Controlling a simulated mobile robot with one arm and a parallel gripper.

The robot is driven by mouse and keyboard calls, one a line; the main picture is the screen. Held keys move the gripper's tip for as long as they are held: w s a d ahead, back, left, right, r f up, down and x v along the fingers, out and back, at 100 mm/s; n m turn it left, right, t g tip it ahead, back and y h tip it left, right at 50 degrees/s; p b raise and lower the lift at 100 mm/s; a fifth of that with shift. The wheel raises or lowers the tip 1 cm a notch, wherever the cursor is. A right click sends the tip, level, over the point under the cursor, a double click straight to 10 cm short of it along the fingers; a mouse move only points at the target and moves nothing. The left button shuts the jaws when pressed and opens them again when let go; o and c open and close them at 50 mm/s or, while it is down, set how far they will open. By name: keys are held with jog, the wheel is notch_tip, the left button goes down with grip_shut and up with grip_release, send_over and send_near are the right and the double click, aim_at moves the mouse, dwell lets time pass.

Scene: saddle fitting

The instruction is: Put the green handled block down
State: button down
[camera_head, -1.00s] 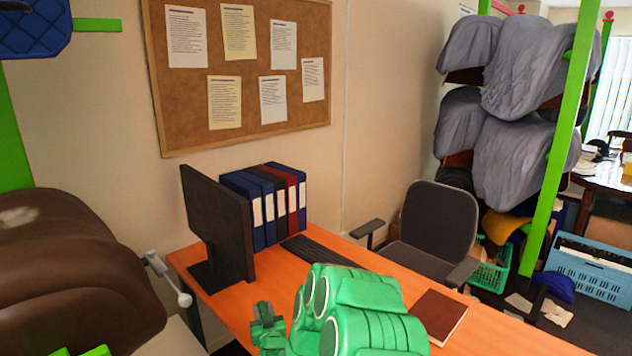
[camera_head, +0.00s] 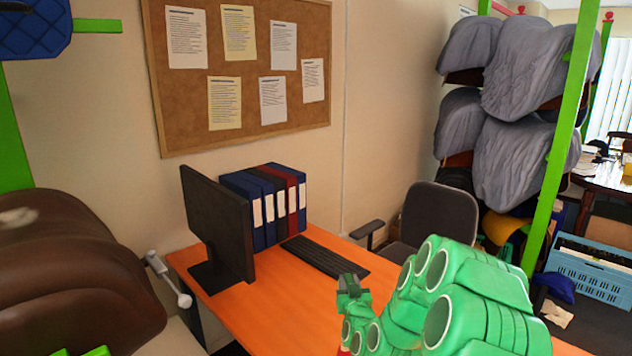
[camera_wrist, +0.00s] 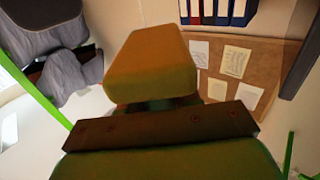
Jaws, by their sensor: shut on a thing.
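The green handled block (camera_wrist: 150,65) shows as an olive-green, rounded block in the wrist view, tinted orange. It is in front of my gripper (camera_wrist: 158,100), which is shut on it. The dark crossbar of the gripper hides its near side, and I cannot make out the handle or the fingertips. In the head view, my green arm covers the lower right of the orange desk (camera_head: 245,318). I cannot clearly tell the block from my arm there, nor how high it is above the desk.
A monitor (camera_head: 220,230), a black keyboard (camera_head: 325,256) and several binders (camera_head: 268,205) stand at the desk's back. A dark chair (camera_head: 438,213) is behind it. A brown saddle (camera_head: 75,275) is at left. The desk's front left is bare.

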jog(key=s+d+r+h, duration=0.1)
jog(key=s+d+r, duration=0.1)
jog(key=d, duration=1)
jog(key=a, duration=0.6)
jog(key=shift+a+m, duration=0.4)
jog(key=shift+f, duration=0.1)
dwell(0.6)
